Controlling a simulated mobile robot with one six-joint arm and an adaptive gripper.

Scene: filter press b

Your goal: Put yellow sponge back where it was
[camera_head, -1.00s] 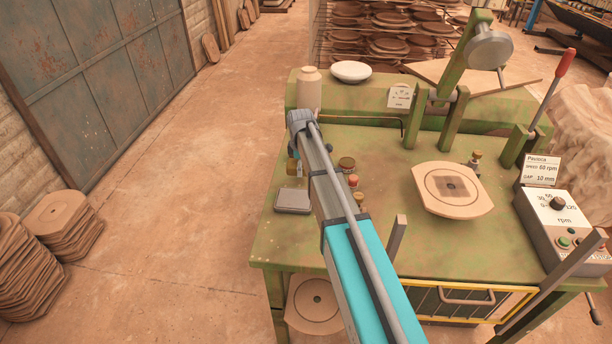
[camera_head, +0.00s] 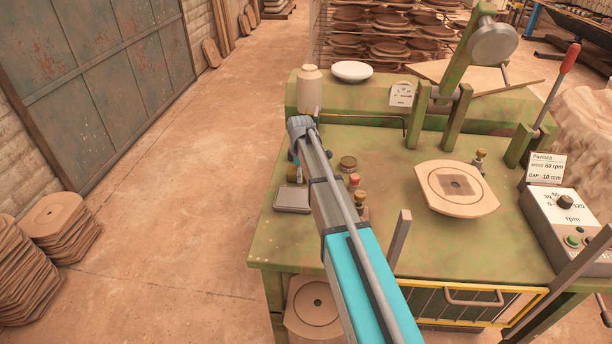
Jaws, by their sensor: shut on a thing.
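My arm reaches over the green table and hides most of my gripper (camera_head: 294,157), which shows only as a small dark bit at the left side of the arm's far end. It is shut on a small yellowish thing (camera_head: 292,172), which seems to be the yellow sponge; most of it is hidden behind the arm. This thing is just behind the grey shallow tray (camera_head: 292,199) at the table's left edge. I cannot tell whether it touches the table.
Small jars (camera_head: 348,163) stand right of the arm on the green table (camera_head: 400,170). A clay slab (camera_head: 456,190) lies at the right, near the control box (camera_head: 565,225). A beige bottle (camera_head: 309,90) and white plate (camera_head: 351,71) stand on the rear ledge.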

